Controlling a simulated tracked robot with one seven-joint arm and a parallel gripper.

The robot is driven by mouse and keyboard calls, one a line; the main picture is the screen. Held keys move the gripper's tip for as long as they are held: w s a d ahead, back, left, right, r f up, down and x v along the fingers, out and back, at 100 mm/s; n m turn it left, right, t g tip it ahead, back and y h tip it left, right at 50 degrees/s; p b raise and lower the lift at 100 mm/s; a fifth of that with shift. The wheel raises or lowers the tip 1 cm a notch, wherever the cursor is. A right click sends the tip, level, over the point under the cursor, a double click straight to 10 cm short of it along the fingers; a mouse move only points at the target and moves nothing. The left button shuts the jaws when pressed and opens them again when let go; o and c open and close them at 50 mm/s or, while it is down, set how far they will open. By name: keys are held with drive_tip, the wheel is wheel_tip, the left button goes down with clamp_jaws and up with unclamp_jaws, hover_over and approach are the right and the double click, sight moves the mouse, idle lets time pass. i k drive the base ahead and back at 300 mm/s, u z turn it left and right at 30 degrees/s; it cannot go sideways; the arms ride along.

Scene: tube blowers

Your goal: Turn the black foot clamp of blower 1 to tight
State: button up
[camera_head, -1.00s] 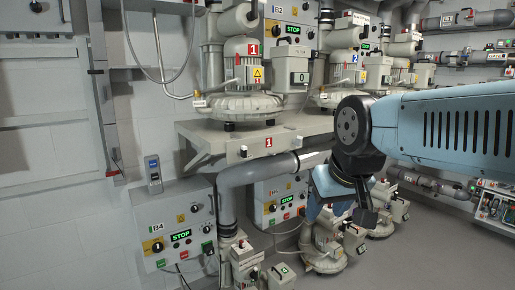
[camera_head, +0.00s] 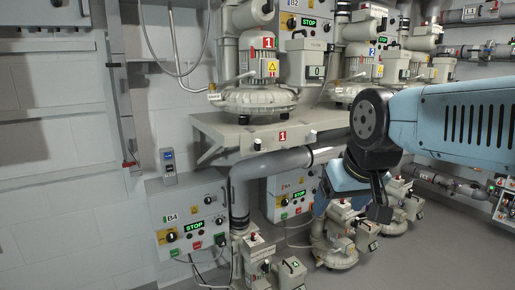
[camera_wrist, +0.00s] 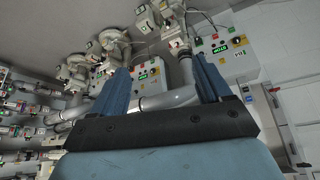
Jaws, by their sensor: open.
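Blower 1 (camera_head: 258,97), a beige ribbed machine with a red 1 label, stands on the upper shelf in the head view. A small dark foot (camera_head: 243,119) shows under its front edge. I cannot make out which part is the black foot clamp or how it is turned. My gripper (camera_wrist: 160,63) is open and empty in the wrist view, its two blue fingers apart. In the head view my gripper (camera_head: 378,205) hangs below and right of the shelf, well away from blower 1.
The grey shelf (camera_head: 215,135) juts out under blower 1, with a thick grey pipe (camera_head: 275,163) just below. Control box B4 (camera_head: 180,222) is at lower left. Other blowers stand right and below, including a lower one (camera_head: 335,240) near my gripper. Floor at right is clear.

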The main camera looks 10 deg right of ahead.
sight(256, 145)
drive_tip(key=k, duration=1.25)
drive_tip(key=z, duration=0.75)
drive_tip(key=i, duration=1.8)
drive_tip(key=u, duration=0.4)
